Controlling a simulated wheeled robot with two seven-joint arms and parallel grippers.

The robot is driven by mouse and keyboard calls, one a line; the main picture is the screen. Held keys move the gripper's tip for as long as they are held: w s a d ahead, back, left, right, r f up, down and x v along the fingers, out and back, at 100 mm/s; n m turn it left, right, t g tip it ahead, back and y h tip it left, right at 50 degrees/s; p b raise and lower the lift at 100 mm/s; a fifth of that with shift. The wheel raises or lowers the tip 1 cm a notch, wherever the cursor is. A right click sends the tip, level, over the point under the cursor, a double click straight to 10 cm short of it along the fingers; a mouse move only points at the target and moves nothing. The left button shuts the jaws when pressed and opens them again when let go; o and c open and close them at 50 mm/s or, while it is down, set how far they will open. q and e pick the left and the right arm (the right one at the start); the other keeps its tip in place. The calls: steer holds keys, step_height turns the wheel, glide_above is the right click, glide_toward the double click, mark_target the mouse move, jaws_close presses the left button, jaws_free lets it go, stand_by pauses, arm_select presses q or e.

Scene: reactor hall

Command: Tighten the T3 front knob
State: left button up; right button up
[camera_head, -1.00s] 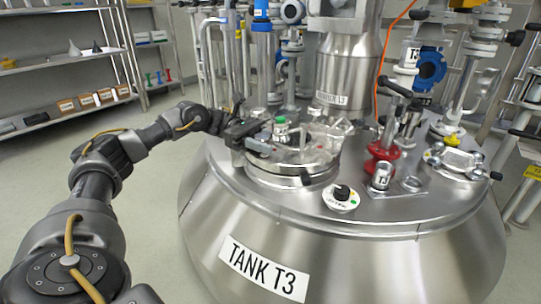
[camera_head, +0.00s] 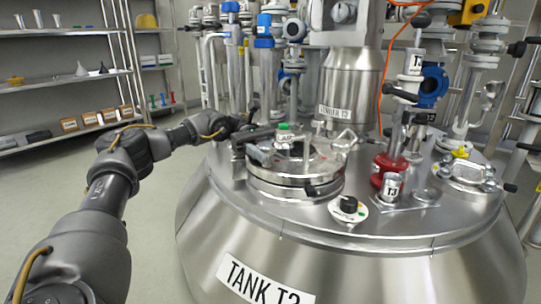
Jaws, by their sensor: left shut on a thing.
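The large steel tank (camera_head: 390,262) labelled TANK T3 fills the middle and right in the head view. On its top sits a round hatch (camera_head: 291,187) with a clear lid and a green-topped fitting (camera_head: 283,127). A dark clamp knob (camera_head: 311,191) shows at the hatch's front rim. A black knob (camera_head: 349,204) on a white round plate lies just right of it. My left arm reaches in from the left, and my left gripper (camera_head: 258,141) is at the hatch's left rim, shut on a small part there, which its dark fingers mostly hide. My right gripper is not visible.
An orange cable (camera_head: 381,75) hangs nearby. Shelves (camera_head: 70,83) stand at the left. The floor at left is clear.

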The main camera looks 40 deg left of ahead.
arm_select(q)
steer(key=shift+r, duration=0.15)
steer(key=o, duration=1)
